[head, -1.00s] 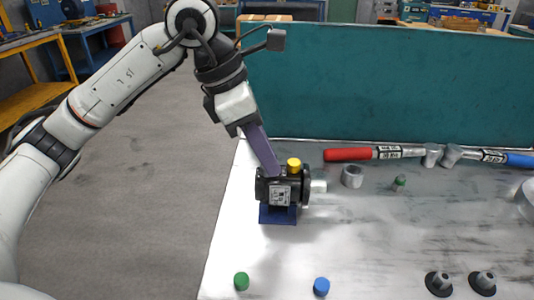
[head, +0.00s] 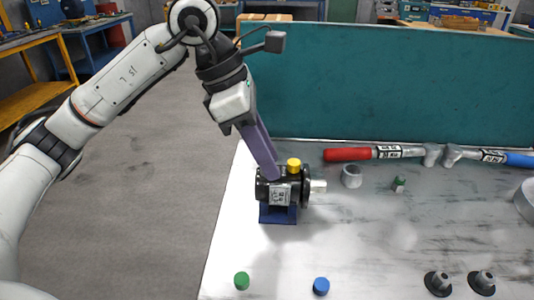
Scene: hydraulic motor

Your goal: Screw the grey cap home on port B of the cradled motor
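The black motor (head: 279,194) with a pale label sits in a dark blue cradle (head: 278,215), its silver shaft pointing right. A yellow cap (head: 293,164) stands on its top. My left gripper (head: 275,177) reaches down from the upper left, its purple fingers ending at the motor's top, just left of the yellow cap. The fingers are seen side-on, so the gap between them is hidden. I cannot make out the grey cap or port B; the fingertips cover that part of the motor. My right gripper is out of view.
A green cap (head: 241,281) and a blue cap (head: 321,286) lie at the table's front. A grey ring (head: 352,176), a small green-and-white item (head: 399,185) and red- and blue-handled hammers lie right. Two black flanged parts (head: 438,283) stand front right. A teal panel (head: 390,90) closes the back.

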